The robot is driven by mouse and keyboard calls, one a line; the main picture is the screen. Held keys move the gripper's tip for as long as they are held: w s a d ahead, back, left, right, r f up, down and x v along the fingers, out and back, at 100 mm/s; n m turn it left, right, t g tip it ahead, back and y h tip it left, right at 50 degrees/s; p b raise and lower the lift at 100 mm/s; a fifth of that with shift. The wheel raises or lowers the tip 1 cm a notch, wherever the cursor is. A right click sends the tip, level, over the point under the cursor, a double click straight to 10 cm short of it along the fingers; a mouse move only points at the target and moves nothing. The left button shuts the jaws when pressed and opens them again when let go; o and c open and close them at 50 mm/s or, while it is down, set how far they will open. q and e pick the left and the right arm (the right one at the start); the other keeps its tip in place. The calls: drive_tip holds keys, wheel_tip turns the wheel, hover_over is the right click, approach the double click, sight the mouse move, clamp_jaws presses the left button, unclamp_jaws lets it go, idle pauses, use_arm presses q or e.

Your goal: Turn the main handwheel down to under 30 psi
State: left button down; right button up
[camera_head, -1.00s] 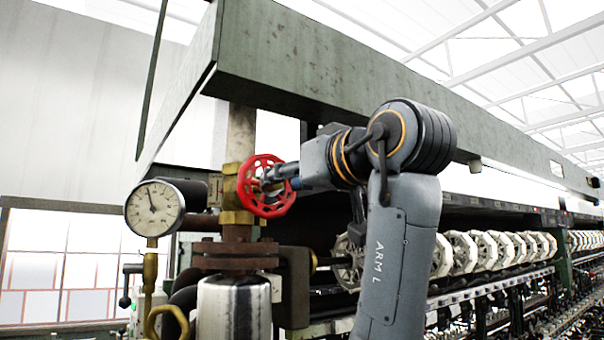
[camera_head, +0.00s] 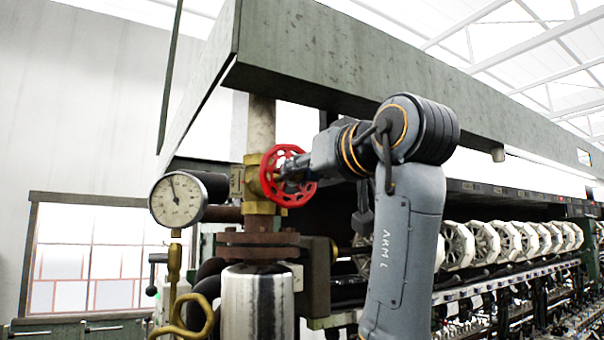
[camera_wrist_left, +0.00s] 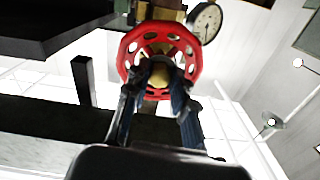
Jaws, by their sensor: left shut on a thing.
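The red handwheel (camera_head: 290,201) is mounted on a brass valve body (camera_head: 253,196) on a vertical pipe. My left gripper (camera_head: 285,174) reaches in from the right and is shut on the handwheel at its middle. The left wrist view shows the wheel's red rim (camera_wrist_left: 128,54) with round holes, and my two fingers (camera_wrist_left: 160,72) at its hub. A round pressure gauge (camera_head: 176,203) with a white dial is left of the valve. Its needle points up and slightly left; the numbers are too small to read. The gauge also shows in the left wrist view (camera_wrist_left: 207,22). My right gripper is not in view.
A green overhead beam (camera_head: 340,55) runs above the valve and my arm. A rusty flange (camera_head: 258,246) and a shiny metal cylinder (camera_head: 258,305) stand below the valve. White reels (camera_head: 490,247) line the machine at the right. A curved brass pipe (camera_head: 190,330) is below the gauge.

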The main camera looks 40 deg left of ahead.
use_arm(q)
drive_tip(key=m+b, duration=0.9)
drive_tip(key=m, duration=1.8)
drive_tip(key=shift+f+m, duration=0.1)
drive_tip(key=shift+m, duration=0.3)
drive_tip(key=c, duration=1.2)
unclamp_jaws()
